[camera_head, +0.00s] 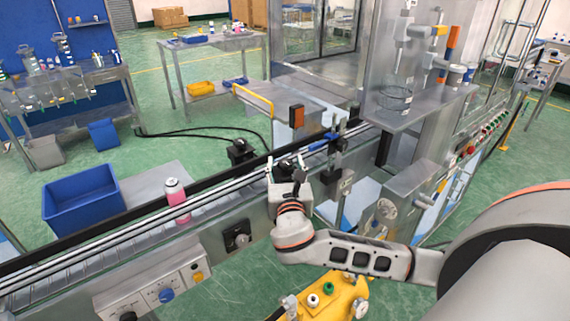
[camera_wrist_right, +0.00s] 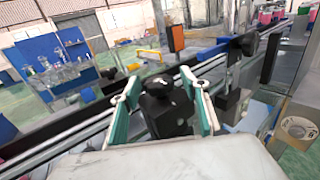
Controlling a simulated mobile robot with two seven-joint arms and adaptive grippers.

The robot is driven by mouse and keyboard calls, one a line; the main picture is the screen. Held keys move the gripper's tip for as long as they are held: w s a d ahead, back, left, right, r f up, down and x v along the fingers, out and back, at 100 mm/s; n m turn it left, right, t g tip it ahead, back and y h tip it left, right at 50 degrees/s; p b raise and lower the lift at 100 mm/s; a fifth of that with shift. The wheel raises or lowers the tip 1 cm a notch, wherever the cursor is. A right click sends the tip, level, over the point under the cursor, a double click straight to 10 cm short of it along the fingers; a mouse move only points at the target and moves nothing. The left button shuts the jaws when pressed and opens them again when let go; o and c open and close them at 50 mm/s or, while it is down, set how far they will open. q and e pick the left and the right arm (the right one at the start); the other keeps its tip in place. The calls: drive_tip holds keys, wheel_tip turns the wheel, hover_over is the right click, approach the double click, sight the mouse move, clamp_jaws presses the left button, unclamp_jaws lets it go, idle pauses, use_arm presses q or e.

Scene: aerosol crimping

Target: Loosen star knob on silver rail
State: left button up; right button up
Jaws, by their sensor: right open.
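A black star knob (camera_wrist_right: 158,86) on a black clamp block stands at the silver rail (camera_wrist_right: 75,132) of the conveyor. In the wrist view it lies between the two teal-padded fingers of my right gripper (camera_wrist_right: 162,92). The gripper is open, with a finger on each side of the knob; I cannot tell whether either touches it. In the head view my right gripper (camera_head: 286,165) is at the near rail, and its fingers and wrist partly hide the knob. My left gripper is not in view.
Another black clamp (camera_head: 240,152) sits across the conveyor, and a further one (camera_head: 347,182) stands right of the gripper. A pink-and-white can (camera_head: 176,198) stands on the conveyor to the left. A blue bin (camera_head: 83,200) is beyond it. A clear-walled machine (camera_head: 405,70) rises at right.

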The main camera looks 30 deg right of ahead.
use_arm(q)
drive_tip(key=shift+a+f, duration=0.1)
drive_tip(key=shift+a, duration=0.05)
use_arm(e)
drive_tip(key=shift+w, duration=0.15)
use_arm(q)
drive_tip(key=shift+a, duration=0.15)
use_arm(e)
drive_tip(key=c, duration=1.1)
